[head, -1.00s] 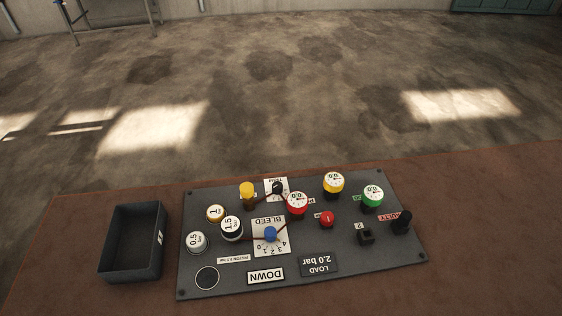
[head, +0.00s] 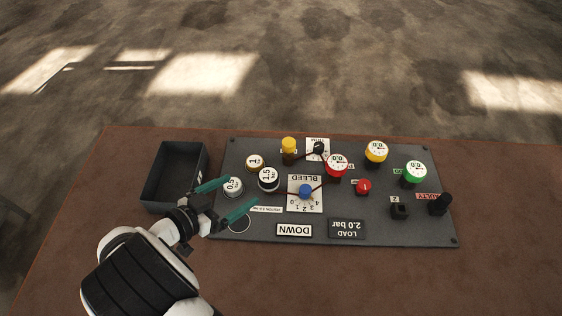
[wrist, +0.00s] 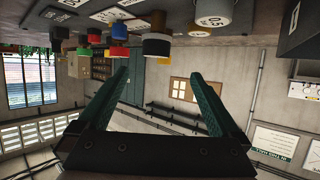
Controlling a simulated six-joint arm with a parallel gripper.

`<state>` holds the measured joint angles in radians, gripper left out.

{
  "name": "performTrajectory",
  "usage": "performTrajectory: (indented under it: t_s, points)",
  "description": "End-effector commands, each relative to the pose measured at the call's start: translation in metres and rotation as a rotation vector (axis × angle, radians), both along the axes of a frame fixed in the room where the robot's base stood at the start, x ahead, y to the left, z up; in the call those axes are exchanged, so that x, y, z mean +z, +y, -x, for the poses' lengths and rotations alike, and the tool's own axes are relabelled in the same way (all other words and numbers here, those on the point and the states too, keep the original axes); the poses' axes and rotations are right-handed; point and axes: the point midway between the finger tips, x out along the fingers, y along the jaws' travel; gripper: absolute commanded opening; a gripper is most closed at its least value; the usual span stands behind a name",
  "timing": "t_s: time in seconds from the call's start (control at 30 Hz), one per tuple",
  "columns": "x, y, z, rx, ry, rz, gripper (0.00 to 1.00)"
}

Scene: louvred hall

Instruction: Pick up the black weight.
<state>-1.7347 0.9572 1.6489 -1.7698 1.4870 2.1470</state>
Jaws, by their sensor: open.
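The black weight (head: 268,179), with a white top marked 1.5, stands on the dark panel (head: 330,237) in the head view. A silver weight marked 0.5 (head: 233,187) is left of it and a gold-rimmed one (head: 255,162) is behind it. My gripper (head: 242,191) is open and empty, with its green fingers apart. In the head view its fingertips appear near the silver weight, left of the black one. The wrist view shows the open fingers (wrist: 152,72) level, with the silver weight (wrist: 211,13) near the top; the panel appears upside down.
A dark open tray (head: 150,191) stands left of the panel. The panel holds a blue BLEED knob (head: 305,190), a yellow-capped post (head: 289,147), several coloured gauges and a red button (head: 363,186). An empty circle outline lies at the panel's front left. The brown table right of my arm is clear.

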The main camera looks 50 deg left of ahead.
Motion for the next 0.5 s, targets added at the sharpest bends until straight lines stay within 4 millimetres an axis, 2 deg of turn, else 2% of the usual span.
performTrajectory:
  t_s: [0.03,0.13,0.33,0.5]
  points:
    - [-0.006,0.0,-0.014,-0.005,0.001,0.003,0.99]
    - [-0.015,0.003,-0.037,-0.004,0.001,0.003,0.99]
    - [-0.026,0.005,-0.063,-0.005,0.002,0.003,0.99]
    - [-0.038,0.005,-0.094,-0.003,0.002,0.003,0.99]
